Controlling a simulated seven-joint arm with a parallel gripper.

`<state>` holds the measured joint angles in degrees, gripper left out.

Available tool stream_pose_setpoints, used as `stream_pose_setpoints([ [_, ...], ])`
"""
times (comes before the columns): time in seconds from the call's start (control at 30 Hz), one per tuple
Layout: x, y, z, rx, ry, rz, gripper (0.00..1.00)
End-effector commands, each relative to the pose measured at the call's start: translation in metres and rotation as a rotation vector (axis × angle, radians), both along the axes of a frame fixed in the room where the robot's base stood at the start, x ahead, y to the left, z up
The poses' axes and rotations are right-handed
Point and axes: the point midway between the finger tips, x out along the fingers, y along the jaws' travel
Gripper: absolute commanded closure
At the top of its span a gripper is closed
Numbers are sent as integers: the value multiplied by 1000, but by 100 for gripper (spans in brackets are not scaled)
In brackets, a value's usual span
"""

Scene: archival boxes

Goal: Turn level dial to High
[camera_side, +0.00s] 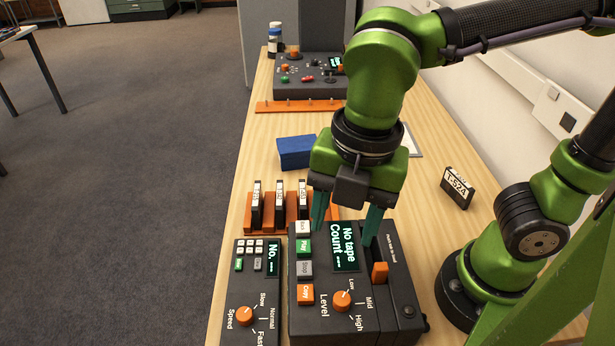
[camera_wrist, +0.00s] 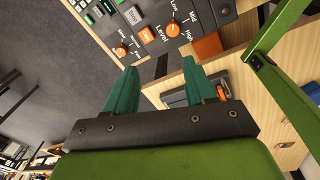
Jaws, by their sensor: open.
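The level dial (camera_side: 342,300) is an orange knob on the dark deck (camera_side: 330,325), with Low, Mid and High printed around its right side. Which label its mark points at is too small to tell. The dial also shows near the top of the wrist view (camera_wrist: 173,30). My gripper (camera_side: 346,216) is open and empty, with two teal fingers pointing down above the back part of the deck, behind the dial in the side view. In the wrist view my fingers (camera_wrist: 158,62) are spread and apart from the dial.
A tape rack (camera_side: 285,236), blue box (camera_side: 296,152) and loose tape (camera_side: 457,187) lie behind.

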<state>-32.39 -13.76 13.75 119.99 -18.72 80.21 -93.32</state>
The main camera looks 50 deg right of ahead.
Motion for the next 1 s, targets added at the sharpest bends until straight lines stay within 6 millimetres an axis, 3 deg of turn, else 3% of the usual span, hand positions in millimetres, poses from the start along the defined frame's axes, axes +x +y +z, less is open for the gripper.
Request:
stream_pose_setpoints([
  [0.1, -8, 8, 5, -56, 13, 331, 45],
  [0.2, -10, 7, 9, -81, 19, 528, 45],
  [0.33, -13, 3, 11, -96, 28, 683, 45],
  [0.53, -14, 3, 2, -98, 34, 746, 45],
  [0.67, -14, 2, -18, -100, 35, 745, 45],
  [1.0, -14, 2, -92, -100, 38, 742, 45],
])
